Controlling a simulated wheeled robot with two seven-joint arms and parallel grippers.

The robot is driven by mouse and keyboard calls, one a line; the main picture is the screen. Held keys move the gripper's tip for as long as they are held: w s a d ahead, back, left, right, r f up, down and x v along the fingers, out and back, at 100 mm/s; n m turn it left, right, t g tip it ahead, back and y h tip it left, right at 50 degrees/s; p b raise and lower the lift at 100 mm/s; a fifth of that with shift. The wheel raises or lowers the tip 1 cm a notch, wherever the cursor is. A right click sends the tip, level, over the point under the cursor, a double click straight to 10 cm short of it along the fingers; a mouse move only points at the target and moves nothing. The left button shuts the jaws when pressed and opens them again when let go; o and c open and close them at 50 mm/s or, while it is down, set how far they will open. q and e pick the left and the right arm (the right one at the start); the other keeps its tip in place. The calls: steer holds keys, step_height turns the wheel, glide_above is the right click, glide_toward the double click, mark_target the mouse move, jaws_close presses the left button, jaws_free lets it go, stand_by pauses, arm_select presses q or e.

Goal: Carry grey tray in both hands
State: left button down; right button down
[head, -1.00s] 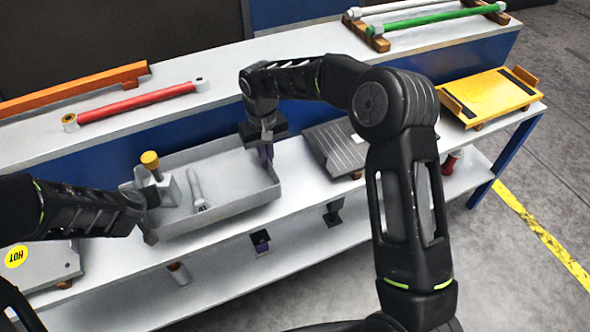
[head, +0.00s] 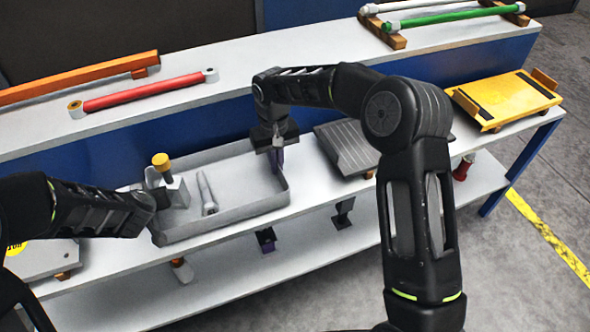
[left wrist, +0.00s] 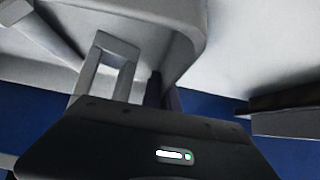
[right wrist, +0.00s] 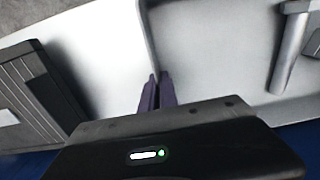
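The grey tray (head: 230,212) sits level on the white table, left of centre in the head view. In it are a grey block with a yellow knob (head: 161,162) and a pale bolt-like piece (head: 206,194). My right gripper (head: 278,168) is at the tray's right wall. In the right wrist view its purple fingers (right wrist: 157,88) are close together on that wall. My left gripper is at the tray's left end, its fingers hidden by my arm in the head view. In the left wrist view its dark fingers (left wrist: 163,92) are close together at the tray's wall.
A dark ribbed plate (head: 350,146) lies just right of the tray. A yellow tray (head: 503,100) stands further right. Red (head: 145,93), orange (head: 75,78) and green (head: 455,15) bars lie on the raised back shelf. A grey plate (head: 45,258) lies left.

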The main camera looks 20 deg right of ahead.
arm_select(q)
steer(key=shift+w+f, duration=0.1)
steer(key=shift+f, duration=0.3)
arm_select(e)
steer(key=shift+f, duration=0.4)
arm_select(q)
steer(key=c, duration=1.6)
jaws_free()
steer(key=shift+c, duration=0.2)
arm_select(e)
steer(key=c, duration=1.6)
jaws_free()
steer(key=shift+r, duration=0.1)
steer(key=shift+c, duration=0.2)
arm_select(q)
steer(key=shift+r, duration=0.1)
steer(key=v, duration=1.1)
steer(key=shift+s+r, duration=0.3)
steer(key=shift+s, duration=0.15)
arm_select(e)
step_height(320, 180, up, 12)
